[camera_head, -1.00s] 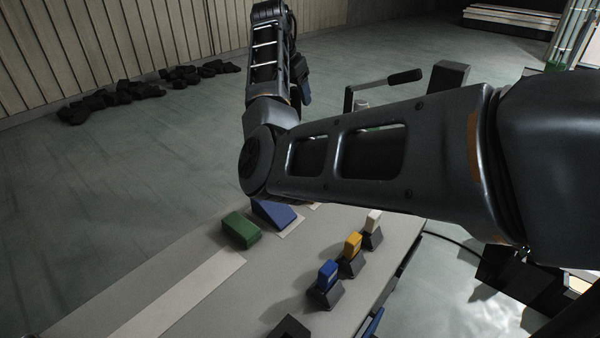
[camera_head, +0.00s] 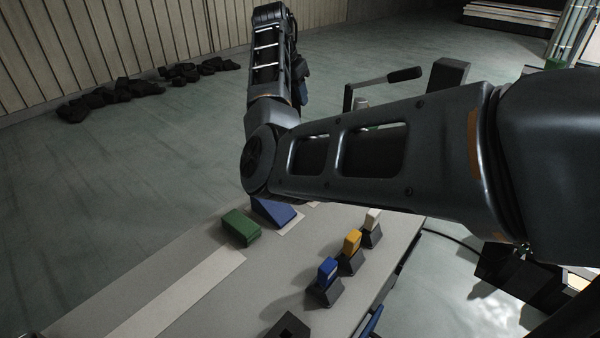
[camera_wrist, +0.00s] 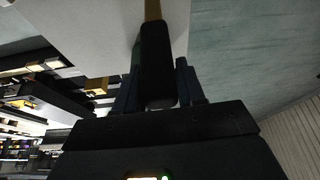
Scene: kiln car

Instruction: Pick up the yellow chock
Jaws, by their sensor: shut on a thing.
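In the head view my arm covers the middle, and neither the jaws nor a yellow chock can be made out. A green chock (camera_head: 241,227) and a blue wedge-shaped chock (camera_head: 272,211) lie side by side on the grey table (camera_head: 205,310).
Blue (camera_head: 327,271), yellow (camera_head: 352,242) and white (camera_head: 373,219) blocks stand in dark holders along the table's right side. A pale strip (camera_head: 175,297) runs along the table. Dark lumps (camera_head: 110,95) lie by the far wall. Open floor lies left of the table.

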